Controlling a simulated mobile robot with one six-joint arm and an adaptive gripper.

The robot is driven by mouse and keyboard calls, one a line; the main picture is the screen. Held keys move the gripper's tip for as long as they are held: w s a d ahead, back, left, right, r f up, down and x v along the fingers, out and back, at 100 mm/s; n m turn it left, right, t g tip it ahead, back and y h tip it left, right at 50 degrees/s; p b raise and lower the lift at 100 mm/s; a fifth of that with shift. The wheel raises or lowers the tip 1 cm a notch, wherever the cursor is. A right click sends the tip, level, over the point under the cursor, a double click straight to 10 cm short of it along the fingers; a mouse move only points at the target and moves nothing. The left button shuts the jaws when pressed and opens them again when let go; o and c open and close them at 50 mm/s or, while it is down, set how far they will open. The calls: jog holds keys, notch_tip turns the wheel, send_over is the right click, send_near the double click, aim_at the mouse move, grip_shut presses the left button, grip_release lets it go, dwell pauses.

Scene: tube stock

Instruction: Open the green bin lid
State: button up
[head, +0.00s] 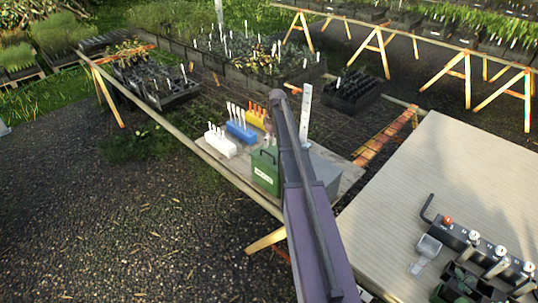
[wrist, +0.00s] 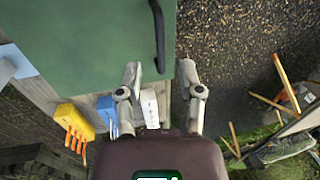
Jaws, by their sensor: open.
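The green bin (head: 265,172) stands near the front edge of the wooden bench, with a white label on its side. Its green lid (wrist: 85,45) fills the upper left of the wrist view and looks shut. A black handle (wrist: 158,35) runs along the lid's right edge. My gripper (wrist: 158,70) is open and empty, its fingers apart just below the handle's end in that view. No contact with the handle is visible. In the head view my arm covers part of the bin's right side, and my fingers cannot be made out.
White, blue (head: 242,132) and yellow (head: 256,118) blocks with upright labels stand left of and behind the bin. A grey box (head: 327,170) is at its right. A white upright strip (head: 306,112) stands behind my arm. A pale table (head: 450,170) with tools lies right. Gravel is open at left.

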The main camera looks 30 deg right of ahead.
jog(key=shift+s+a+f+b, duration=0.1)
jog(key=shift+a+f+b, duration=0.1)
jog(key=shift+f+b, duration=0.75)
jog(key=shift+a+f+b, duration=0.15)
jog(key=shift+f+b, duration=0.55)
jog(key=shift+f, duration=0.3)
grip_shut()
